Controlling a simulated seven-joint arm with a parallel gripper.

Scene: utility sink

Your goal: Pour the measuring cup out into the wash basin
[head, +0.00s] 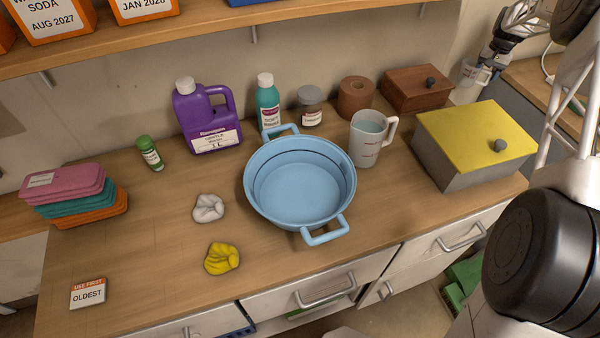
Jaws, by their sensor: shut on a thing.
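The blue wash basin (300,190) stands on the wooden counter in the middle of the head view, with a handle at front and back. Its floor looks bare. My gripper (486,73) is far off at the upper right, shut on a small translucent cup (469,74), which looks like a measuring cup. The cup is well to the right of and behind the basin. Its contents are too small to make out.
A grey box with a yellow lid (475,135) and a brown wooden box (415,88) stand at right. A teal bottle (268,105), grey-lidded jar (310,106) and purple jug (208,120) stand behind the basin. Two crumpled cloths (222,259) lie left of it.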

